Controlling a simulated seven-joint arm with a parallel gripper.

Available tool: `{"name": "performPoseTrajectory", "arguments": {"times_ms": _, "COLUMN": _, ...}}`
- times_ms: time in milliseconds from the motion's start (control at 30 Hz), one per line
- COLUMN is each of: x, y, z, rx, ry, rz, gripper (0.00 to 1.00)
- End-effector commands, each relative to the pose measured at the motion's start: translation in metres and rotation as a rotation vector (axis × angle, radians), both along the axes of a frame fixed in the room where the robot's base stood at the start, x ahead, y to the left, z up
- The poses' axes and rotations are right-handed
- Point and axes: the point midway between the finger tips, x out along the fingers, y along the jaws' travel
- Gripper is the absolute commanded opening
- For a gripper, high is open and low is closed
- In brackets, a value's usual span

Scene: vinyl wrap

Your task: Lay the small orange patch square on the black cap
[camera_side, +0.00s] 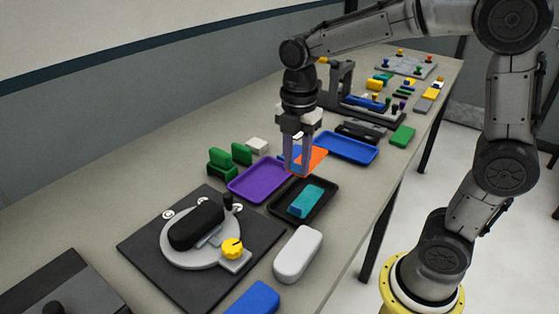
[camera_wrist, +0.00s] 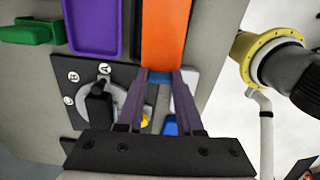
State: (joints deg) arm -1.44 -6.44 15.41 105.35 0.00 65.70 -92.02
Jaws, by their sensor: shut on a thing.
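The orange patch (camera_side: 314,157) is a flat piece at my gripper (camera_side: 298,171), above the table near the trays. In the wrist view the orange patch (camera_wrist: 166,38) stretches away from my gripper (camera_wrist: 160,75). My fingers are shut on its near end, where a blue strip (camera_wrist: 160,78) shows between the fingertips. The black cap (camera_side: 197,224) is a rounded long block on a round grey plate on the dark fixture board (camera_side: 150,245), apart from my gripper, toward the lower left.
A purple tray (camera_side: 246,188), a black tray (camera_side: 278,209) holding a teal block (camera_side: 305,201), and a blue tray (camera_side: 347,150) are nearby. A white rounded block (camera_side: 298,254) and yellow knob (camera_side: 232,248) stand near the cap. Green blocks (camera_side: 222,162) stand left of the purple tray.

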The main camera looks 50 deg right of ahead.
Motion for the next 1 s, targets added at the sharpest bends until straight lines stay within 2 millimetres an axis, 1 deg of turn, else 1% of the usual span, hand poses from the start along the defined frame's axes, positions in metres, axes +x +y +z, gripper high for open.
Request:
{"name": "performPoseTrajectory", "arguments": {"times_ms": 100, "x": -0.008, "y": 0.0, "z": 0.003, "rx": 0.0, "ry": -0.001, "rz": -0.024, "gripper": 0.0}}
{"name": "performPoseTrajectory", "arguments": {"times_ms": 167, "x": -0.01, "y": 0.0, "z": 0.006, "rx": 0.0, "ry": -0.003, "rz": -0.06, "gripper": 0.0}}
{"name": "performPoseTrajectory", "arguments": {"times_ms": 267, "x": 0.005, "y": 0.001, "z": 0.022, "rx": 0.0, "ry": -0.003, "rz": -0.141, "gripper": 0.0}}
{"name": "performPoseTrajectory", "arguments": {"times_ms": 367, "x": 0.031, "y": 0.013, "z": 0.035, "rx": 0.0, "ry": 0.0, "rz": -0.2, "gripper": 0.0}}
{"name": "performPoseTrajectory", "arguments": {"times_ms": 400, "x": 0.043, "y": 0.022, "z": 0.039, "rx": 0.0, "ry": 0.0, "rz": -0.217, "gripper": 0.0}}
{"name": "performPoseTrajectory", "arguments": {"times_ms": 467, "x": 0.061, "y": 0.037, "z": 0.045, "rx": 0.0, "ry": 0.0, "rz": -0.234, "gripper": 0.0}}
{"name": "performPoseTrajectory", "arguments": {"times_ms": 500, "x": 0.072, "y": 0.048, "z": 0.047, "rx": 0.0, "ry": 0.0, "rz": -0.242, "gripper": 0.0}}
{"name": "performPoseTrajectory", "arguments": {"times_ms": 567, "x": 0.089, "y": 0.069, "z": 0.049, "rx": -0.001, "ry": 0.002, "rz": -0.246, "gripper": 0.0}}
{"name": "performPoseTrajectory", "arguments": {"times_ms": 600, "x": 0.099, "y": 0.084, "z": 0.049, "rx": -0.001, "ry": 0.002, "rz": -0.245, "gripper": 0.0}}
{"name": "performPoseTrajectory", "arguments": {"times_ms": 667, "x": 0.113, "y": 0.108, "z": 0.048, "rx": -0.001, "ry": 0.002, "rz": -0.237, "gripper": 0.0}}
{"name": "performPoseTrajectory", "arguments": {"times_ms": 700, "x": 0.12, "y": 0.124, "z": 0.046, "rx": -0.002, "ry": 0.003, "rz": -0.229, "gripper": 0.0}}
{"name": "performPoseTrajectory", "arguments": {"times_ms": 800, "x": 0.133, "y": 0.162, "z": 0.038, "rx": -0.002, "ry": 0.003, "rz": -0.194, "gripper": 0.0}}
{"name": "performPoseTrajectory", "arguments": {"times_ms": 900, "x": 0.138, "y": 0.195, "z": 0.027, "rx": -0.002, "ry": 0.003, "rz": -0.146, "gripper": 0.0}}
{"name": "performPoseTrajectory", "arguments": {"times_ms": 1000, "x": 0.138, "y": 0.218, "z": 0.016, "rx": -0.002, "ry": 0.003, "rz": -0.102, "gripper": 0.0}}
